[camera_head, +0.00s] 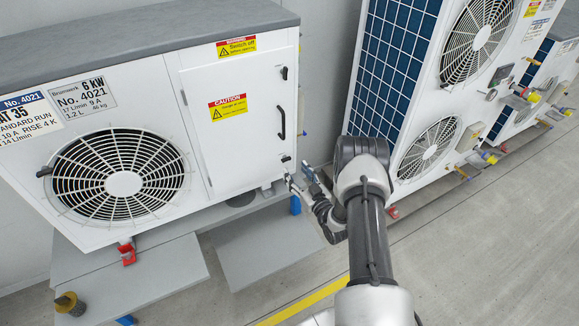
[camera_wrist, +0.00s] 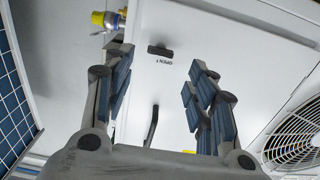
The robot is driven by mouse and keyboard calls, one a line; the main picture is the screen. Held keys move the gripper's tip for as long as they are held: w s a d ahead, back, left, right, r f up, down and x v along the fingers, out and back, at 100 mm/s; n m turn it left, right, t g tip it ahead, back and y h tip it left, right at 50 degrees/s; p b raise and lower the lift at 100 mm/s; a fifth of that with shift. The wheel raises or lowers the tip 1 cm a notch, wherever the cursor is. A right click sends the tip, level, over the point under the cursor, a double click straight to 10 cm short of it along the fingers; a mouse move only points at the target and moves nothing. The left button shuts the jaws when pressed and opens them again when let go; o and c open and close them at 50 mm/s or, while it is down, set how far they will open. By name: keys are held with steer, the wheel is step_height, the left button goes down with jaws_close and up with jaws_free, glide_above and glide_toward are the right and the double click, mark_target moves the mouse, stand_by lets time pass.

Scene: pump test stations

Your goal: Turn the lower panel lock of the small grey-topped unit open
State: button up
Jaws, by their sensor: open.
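The small grey-topped unit (camera_head: 150,75) stands at the left in the head view, with a white side panel. Its lower panel lock (camera_head: 286,158) is a small dark knob near the panel's lower right corner. In the wrist view the lock (camera_wrist: 160,50) is a dark bar lying across the picture, with upside-down lettering beside it. My gripper (camera_head: 301,178) is just below and right of the lock. In the wrist view my gripper (camera_wrist: 160,64) is open and empty, and the lock shows between its fingertips, apparently untouched.
The panel's dark handle (camera_head: 282,122) and upper lock (camera_head: 284,72) are above the lower lock. A yellow-capped fitting (camera_wrist: 105,20) is close to one finger in the wrist view.

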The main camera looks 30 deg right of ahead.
mark_target(287, 160)
steer(key=w+b, duration=0.1)
steer(key=w, duration=0.5)
steer(key=shift+a, duration=0.1)
steer(key=shift+c, duration=0.2)
steer(key=c, duration=1)
steer(key=shift+c, duration=0.2)
